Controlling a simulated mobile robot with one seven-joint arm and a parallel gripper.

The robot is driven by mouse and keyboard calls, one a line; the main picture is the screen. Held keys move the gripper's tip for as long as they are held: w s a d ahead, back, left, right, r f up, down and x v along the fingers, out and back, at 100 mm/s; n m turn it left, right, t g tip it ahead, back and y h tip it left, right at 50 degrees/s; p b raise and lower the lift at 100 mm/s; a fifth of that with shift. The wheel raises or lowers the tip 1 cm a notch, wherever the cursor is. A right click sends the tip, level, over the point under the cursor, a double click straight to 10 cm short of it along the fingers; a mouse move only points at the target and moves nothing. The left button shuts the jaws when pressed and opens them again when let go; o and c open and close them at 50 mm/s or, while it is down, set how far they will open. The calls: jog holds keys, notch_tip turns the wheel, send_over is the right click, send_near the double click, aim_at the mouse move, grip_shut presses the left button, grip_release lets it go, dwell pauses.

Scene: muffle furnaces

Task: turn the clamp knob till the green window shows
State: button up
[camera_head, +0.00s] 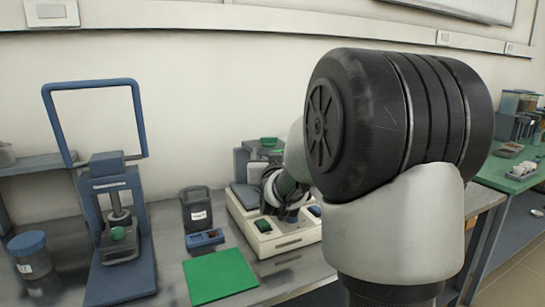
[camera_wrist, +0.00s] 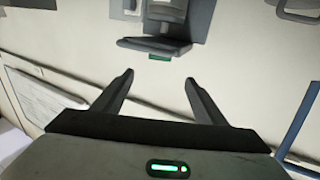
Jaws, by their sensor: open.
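My gripper (camera_wrist: 158,76) is open in the wrist view, with nothing between its two dark fingers. Ahead of the fingertips is a grey fixture (camera_wrist: 155,40) with a small green patch (camera_wrist: 160,57) at its lower edge; a gap separates them. I cannot tell whether this patch is the green window. I cannot make out the clamp knob for certain. In the head view, my arm hides part of the bench, and its end is over a cream box (camera_head: 262,245). A grey device with green on top (camera_head: 268,143) stands behind the box.
A blue press frame (camera_head: 120,275) with a green-topped part (camera_head: 118,233) stands at left. A blue-lidded jar (camera_head: 32,260), a dark bin (camera_head: 196,212), a small blue block (camera_head: 205,238) and a green mat (camera_head: 220,275) share the bench. A green table (camera_head: 505,175) is at right.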

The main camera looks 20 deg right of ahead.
jog(key=shift+v, duration=1.1)
jog(key=s+a+f+n+g+y, duration=0.2)
jog(key=s+a+f+g, duration=0.1)
jog(key=s+a, duration=0.25)
jog(key=s+a+f+n+g+y, duration=0.1)
jog(key=s+a+f+g+y, duration=0.15)
jog(key=s+a, duration=0.3)
jog(key=s+a+f+n+g+y, duration=0.1)
jog(key=s+a+f+g, duration=0.15)
jog(key=s, duration=0.95)
jog(key=s+a+f+g+y, duration=0.1)
jog(key=s+a+g, duration=0.2)
jog(key=s, duration=0.8)
notch_tip(320, 180, up, 26)
jog(key=s+p, duration=0.1)
jog(key=p, duration=2.5)
jog(key=shift+f, duration=0.25)
